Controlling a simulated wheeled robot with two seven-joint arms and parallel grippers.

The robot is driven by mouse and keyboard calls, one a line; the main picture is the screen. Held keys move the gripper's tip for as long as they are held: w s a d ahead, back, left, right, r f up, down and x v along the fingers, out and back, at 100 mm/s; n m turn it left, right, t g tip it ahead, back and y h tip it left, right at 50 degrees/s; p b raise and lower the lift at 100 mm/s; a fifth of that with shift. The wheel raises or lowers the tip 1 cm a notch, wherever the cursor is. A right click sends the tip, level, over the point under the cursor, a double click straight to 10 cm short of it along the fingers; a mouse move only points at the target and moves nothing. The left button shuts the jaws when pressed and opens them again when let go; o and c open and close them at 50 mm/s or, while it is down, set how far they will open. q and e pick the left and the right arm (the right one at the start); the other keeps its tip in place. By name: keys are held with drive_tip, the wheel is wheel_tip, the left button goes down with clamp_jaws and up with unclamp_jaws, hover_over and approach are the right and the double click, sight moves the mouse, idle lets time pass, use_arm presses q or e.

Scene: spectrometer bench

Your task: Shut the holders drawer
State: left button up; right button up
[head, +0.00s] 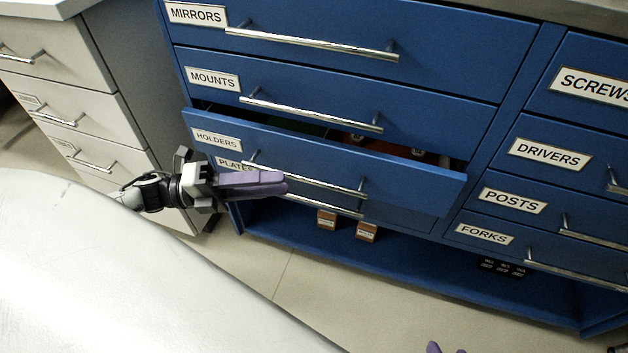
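The holders drawer (408,185) is a blue drawer with a white label reading HOLDERS (216,139) and a silver bar handle (320,184). It stands partly open, and some of its inside shows along its top edge. My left gripper (284,184), with purple fingers, is in front of the drawer's left part, over the left end of its handle. The fingers look close together, but whether they touch each other or the drawer is unclear. Only a purple tip of my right gripper (437,348) shows at the bottom edge.
The mirrors drawer (440,72) and mounts drawer (430,118) above are shut. The plates drawer below is partly hidden. Small brown boxes (366,232) sit on the low shelf. A grey cabinet (55,95) stands at left. The floor (330,290) in front is clear.

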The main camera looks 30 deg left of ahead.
sight(311, 179)
use_arm(q)
drive_tip(key=b+x, duration=0.1)
drive_tip(key=x, duration=0.7)
drive_tip(key=shift+c, duration=0.3)
clamp_jaws()
